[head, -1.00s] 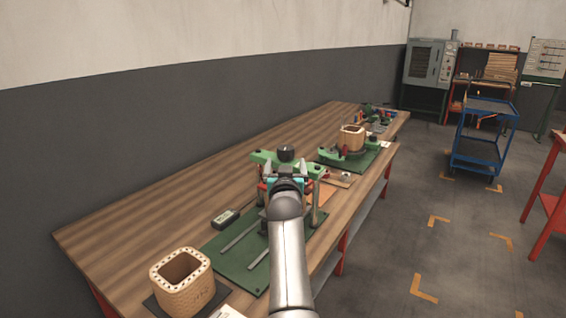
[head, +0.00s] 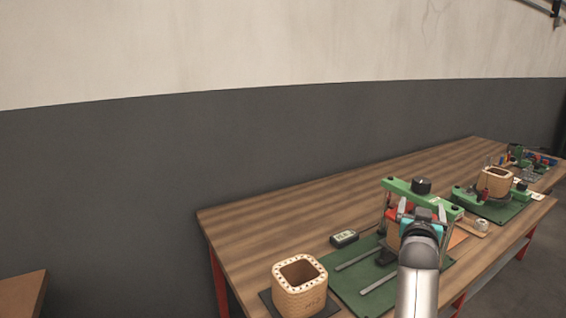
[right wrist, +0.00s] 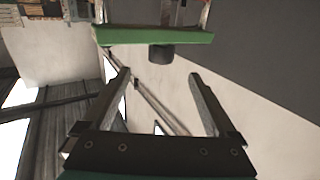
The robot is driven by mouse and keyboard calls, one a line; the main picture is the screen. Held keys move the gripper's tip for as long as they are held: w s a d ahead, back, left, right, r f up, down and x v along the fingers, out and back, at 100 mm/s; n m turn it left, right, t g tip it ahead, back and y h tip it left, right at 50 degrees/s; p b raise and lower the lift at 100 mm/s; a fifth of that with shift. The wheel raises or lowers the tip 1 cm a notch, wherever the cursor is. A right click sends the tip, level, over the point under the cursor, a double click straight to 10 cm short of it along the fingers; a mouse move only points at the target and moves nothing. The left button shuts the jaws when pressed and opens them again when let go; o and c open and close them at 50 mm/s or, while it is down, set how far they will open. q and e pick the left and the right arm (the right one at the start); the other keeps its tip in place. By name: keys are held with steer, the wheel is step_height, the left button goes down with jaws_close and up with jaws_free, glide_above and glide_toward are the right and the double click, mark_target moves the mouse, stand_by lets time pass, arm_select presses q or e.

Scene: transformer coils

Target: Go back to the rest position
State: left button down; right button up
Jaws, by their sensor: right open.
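My right gripper (head: 422,209) is in front of the green-topped press fixture (head: 409,190) on the wooden workbench. In the right wrist view my right gripper (right wrist: 160,95) has its two fingers spread apart, with nothing between them. The green crossbar (right wrist: 150,36) with its black knob (right wrist: 161,54) shows beyond the fingertips. In the head view my right arm hides part of the fixture and its green base plate. My left gripper is not in view.
A tan coil (head: 300,287) stands on a dark pad at the bench's near end. A small meter (head: 344,239) lies behind the green plate (head: 350,284). A second coil (head: 495,183) sits on a farther green fixture. The wooden bench top (head: 270,225) is clear toward the wall.

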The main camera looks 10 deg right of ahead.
steer(key=s+a+f+n+g+y, duration=0.2)
steer(key=s+a+f+g+y, duration=0.1)
steer(key=s+a+f, duration=0.45)
steer(key=s+a+f+n+g+y, duration=0.2)
steer(key=s+a+f+n+g, duration=0.15)
steer(key=s+f, duration=0.65)
steer(key=s+a+f+n+g+y, duration=0.1)
steer(key=s+a+f+g+y, duration=0.1)
steer(key=s+a, duration=0.65)
steer(key=s+a+f+n+g+y, duration=0.2)
steer(key=s+a+g+y, duration=0.15)
steer(key=s, duration=0.95)
step_height(320, 180, down, 23)
steer(key=s, duration=0.3)
steer(key=s+d+f+g, duration=0.2)
steer(key=s+f, duration=1)
steer(key=s, duration=0.2)
steer(key=shift+s+f+h, duration=0.35)
steer(key=shift+h, duration=0.1)
steer(key=shift+n, duration=0.25)
